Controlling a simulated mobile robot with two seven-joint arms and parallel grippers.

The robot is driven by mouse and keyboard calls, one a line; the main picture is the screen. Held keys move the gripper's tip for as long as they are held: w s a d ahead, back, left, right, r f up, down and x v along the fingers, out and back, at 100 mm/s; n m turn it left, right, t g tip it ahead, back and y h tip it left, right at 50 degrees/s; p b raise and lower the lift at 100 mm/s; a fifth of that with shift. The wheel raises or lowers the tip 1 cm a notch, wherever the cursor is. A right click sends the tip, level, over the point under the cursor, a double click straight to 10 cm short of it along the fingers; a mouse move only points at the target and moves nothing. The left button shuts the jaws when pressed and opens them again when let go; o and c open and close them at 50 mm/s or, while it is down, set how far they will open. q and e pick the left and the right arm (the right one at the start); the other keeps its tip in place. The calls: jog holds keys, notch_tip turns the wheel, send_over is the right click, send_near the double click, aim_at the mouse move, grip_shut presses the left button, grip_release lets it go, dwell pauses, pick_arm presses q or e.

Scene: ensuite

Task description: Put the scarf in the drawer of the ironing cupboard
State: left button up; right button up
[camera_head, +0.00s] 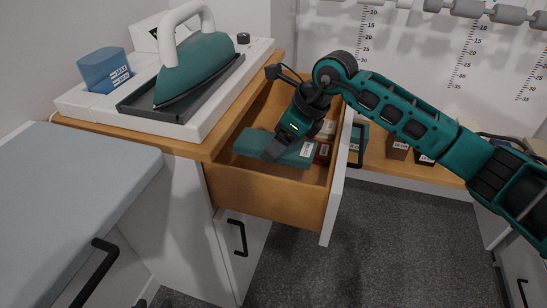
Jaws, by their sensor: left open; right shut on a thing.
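The drawer (262,194) of the ironing cupboard is pulled open; its wooden side and white front show. A flat teal folded piece with a white label, which looks like the scarf (296,153), is inside the drawer's outline. My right gripper (272,151) reaches down into the drawer from above and is shut on the scarf. The gripper hides part of the scarf. I cannot tell whether the scarf touches the drawer floor. My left gripper is not in view.
A low wooden shelf (376,160) with small boxes is behind the drawer front. Grey floor (400,240) is clear.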

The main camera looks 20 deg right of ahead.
aim_at(300, 148)
notch_tip(300, 148, down, 10)
jog(key=shift+r+b, duration=0.25)
jog(key=shift+b, duration=0.55)
jog(key=shift+r, duration=0.1)
jog(key=o, duration=0.6)
jog(key=shift+f, duration=0.2)
jog(key=o, duration=0.5)
jog(key=shift+r, duration=0.1)
jog(key=shift+d+r, duration=0.1)
jog(key=shift+r, duration=0.15)
jog(key=p+v, duration=0.2)
jog(key=v, duration=0.9)
jog(key=shift+s+d+r, duration=0.15)
jog(key=shift+s+r, duration=0.05)
jog(key=shift+r, duration=0.1)
